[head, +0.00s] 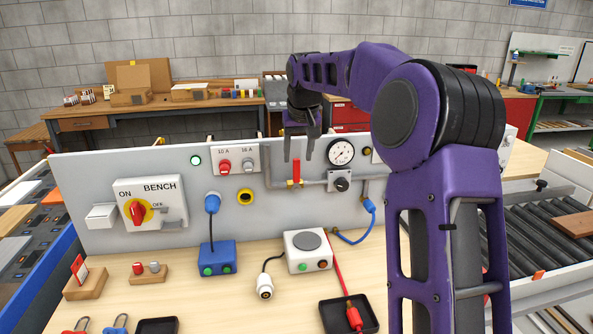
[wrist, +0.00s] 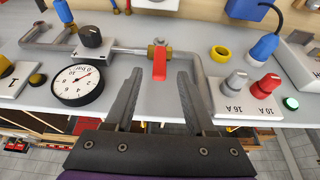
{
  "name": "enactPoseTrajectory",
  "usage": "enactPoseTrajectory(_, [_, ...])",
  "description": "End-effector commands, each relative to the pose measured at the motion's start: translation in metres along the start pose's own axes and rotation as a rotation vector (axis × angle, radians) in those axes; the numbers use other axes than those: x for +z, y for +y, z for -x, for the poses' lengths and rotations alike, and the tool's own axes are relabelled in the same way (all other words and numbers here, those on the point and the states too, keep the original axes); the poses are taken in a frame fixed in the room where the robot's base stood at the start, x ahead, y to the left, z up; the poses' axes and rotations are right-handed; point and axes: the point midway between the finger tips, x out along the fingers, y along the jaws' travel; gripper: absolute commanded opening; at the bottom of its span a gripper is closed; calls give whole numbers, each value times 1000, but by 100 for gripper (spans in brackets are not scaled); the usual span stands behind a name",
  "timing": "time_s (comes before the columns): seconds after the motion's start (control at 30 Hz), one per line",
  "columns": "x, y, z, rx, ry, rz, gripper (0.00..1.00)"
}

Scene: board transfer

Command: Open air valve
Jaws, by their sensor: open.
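The air valve has a red lever (head: 296,170) on a grey pipe (head: 315,183) across the upright panel. The lever stands upright, crosswise to the pipe. In the wrist view the red lever (wrist: 159,66) shows in full, with a brass valve body (wrist: 155,49) behind it. My gripper (head: 299,156) is open and empty, hanging just above and in front of the lever. In the wrist view my gripper (wrist: 161,76) has its two fingertips on either side of the lever in the picture; contact is not visible.
A round pressure gauge (head: 341,152) and a black knob (head: 340,184) are right of the valve. The fuse plate (head: 240,162) is to its left. A blue button box (head: 217,257) and a white box (head: 308,262) stand on the bench below. My arm covers the panel's right part.

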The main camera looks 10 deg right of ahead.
Motion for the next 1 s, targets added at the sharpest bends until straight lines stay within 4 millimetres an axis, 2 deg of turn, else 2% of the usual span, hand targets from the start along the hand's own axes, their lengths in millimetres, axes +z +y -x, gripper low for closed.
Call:
enactPoseTrajectory(0.1, [1,0,-26,0,-2,-1,55])
enactPoseTrajectory(0.3, [0,0,-52,1,1,0,55])
enactPoseTrajectory(0.47, [0,0,-60,0,1,-1,55])
enactPoseTrajectory(0.73, [0,0,-61,0,2,-1,55])
enactPoseTrajectory(1.0, [0,0,-61,1,2,-1,6])
